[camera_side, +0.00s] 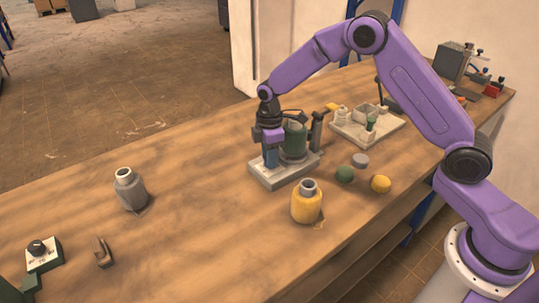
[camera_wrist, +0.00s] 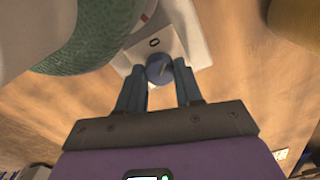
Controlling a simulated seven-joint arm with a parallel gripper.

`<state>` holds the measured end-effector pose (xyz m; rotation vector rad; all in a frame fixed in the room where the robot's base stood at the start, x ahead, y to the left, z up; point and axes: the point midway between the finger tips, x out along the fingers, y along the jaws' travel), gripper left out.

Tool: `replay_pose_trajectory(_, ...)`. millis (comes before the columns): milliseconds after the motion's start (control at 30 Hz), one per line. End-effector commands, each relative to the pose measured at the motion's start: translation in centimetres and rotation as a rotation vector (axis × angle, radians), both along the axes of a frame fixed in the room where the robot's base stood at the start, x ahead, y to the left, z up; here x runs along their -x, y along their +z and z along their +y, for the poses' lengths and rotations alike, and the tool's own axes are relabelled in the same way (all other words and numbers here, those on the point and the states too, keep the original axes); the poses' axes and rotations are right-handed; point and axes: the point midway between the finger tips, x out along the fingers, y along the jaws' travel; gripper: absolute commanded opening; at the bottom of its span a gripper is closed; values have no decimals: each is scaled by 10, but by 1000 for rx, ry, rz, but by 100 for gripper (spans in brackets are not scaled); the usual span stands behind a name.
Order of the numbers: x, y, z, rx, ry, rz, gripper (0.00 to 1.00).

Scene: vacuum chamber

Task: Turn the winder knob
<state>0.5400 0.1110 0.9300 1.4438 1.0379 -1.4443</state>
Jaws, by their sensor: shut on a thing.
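The winder knob (camera_wrist: 159,68) is a small round blue-grey knob in the wrist view, beside a pale plate with a dark ring-shaped "0" mark and a small red mark. My gripper (camera_wrist: 158,72) has its two blue fingers on either side of the knob, shut on it. In the side view my gripper (camera_side: 271,160) points down at the front left of a grey base (camera_side: 272,184). A dark green cylinder (camera_side: 294,140) stands on that base; a green rounded body (camera_wrist: 85,40) fills the wrist view's upper left. The knob is hidden behind the fingers in the side view.
A pale tray (camera_side: 390,134) lies behind. A grey bottle (camera_side: 129,188) and a black-knobbed box (camera_side: 43,257) are left.

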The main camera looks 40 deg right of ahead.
Motion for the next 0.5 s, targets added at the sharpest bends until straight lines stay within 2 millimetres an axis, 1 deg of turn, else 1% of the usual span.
replay_pose_trajectory(300, 0, 1, 0, 0, -277, 0, 4)
replay_pose_trajectory(500, 0, 1, 0, 0, -404, 0, 4)
